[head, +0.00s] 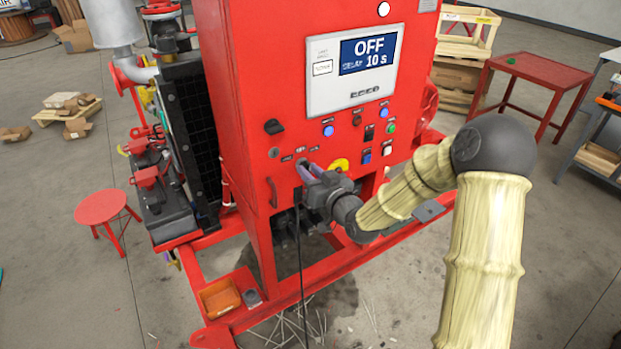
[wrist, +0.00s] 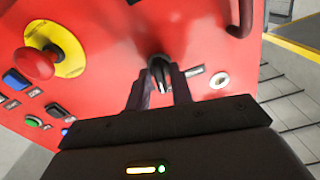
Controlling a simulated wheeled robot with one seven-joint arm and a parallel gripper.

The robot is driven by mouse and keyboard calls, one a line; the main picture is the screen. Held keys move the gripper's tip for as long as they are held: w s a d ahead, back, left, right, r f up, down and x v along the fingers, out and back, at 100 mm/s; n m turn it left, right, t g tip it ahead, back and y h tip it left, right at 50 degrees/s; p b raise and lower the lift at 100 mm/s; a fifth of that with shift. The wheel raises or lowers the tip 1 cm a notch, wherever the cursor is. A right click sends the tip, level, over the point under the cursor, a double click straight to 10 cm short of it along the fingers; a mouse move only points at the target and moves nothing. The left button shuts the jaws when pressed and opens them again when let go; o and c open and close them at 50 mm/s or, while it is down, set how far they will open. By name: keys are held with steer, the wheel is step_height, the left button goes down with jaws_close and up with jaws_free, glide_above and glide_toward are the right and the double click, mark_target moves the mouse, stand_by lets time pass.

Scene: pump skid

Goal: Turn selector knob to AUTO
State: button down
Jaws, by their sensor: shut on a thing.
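The selector knob (wrist: 159,70) is a dark knob on the front of the red control cabinet (head: 235,80). In the wrist view it sits between the two fingers of my gripper (wrist: 160,88). In the head view my gripper (head: 305,172) is at the cabinet's lower front and hides most of the knob. The fingers are shut on the knob. The display (head: 368,52) above reads OFF and 10 s. Small labels beside the knob are too small to read, and the knob's pointing direction is unclear.
A red emergency button on a yellow plate (wrist: 68,50) is close beside the knob. Several coloured buttons (head: 328,131) are above. A cabinet handle (head: 271,192) is to the lower left. A red stool (head: 101,207) and a red table (head: 535,72) stand apart on the floor.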

steer(key=m+b, duration=0.1)
steer(key=m, duration=0.7)
stand_by(0.4)
steer(key=c, duration=1.5)
jaws_free()
steer(key=shift+s, duration=0.1)
steer(key=b+v, duration=1.2)
steer(key=v, duration=0.5)
